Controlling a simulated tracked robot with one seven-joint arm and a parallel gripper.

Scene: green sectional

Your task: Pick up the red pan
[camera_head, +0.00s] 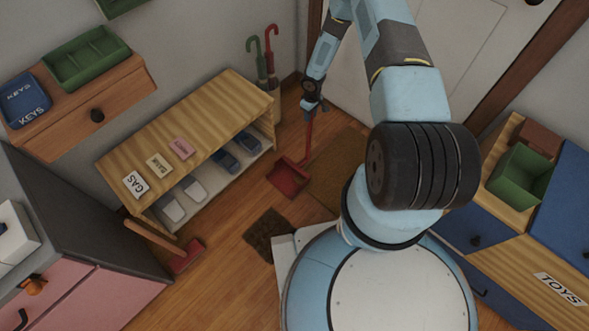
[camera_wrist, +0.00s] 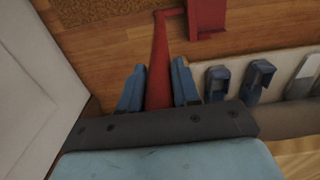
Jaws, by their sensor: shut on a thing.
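The red pan (camera_head: 288,178) is a dustpan with a long upright handle. In the head view its scoop is low by the floor, between the shoe bench and the brown mat. I cannot tell whether it touches the floor. My gripper (camera_head: 312,106) is at the upper part of the handle. In the wrist view the red pan (camera_wrist: 207,18) shows at the top, and its handle runs down between the two blue fingers of my gripper (camera_wrist: 158,75). The fingers are shut on the handle. The handle's top end is hidden by my gripper.
A wooden shoe bench (camera_head: 205,110) with cards and shoes stands left of the pan. A red brush (camera_head: 187,256) with a wooden handle leans at its near end. Umbrellas (camera_head: 262,60) stand behind. A door (camera_head: 455,45) is close to my arm. Brown mats (camera_head: 335,175) lie on the floor.

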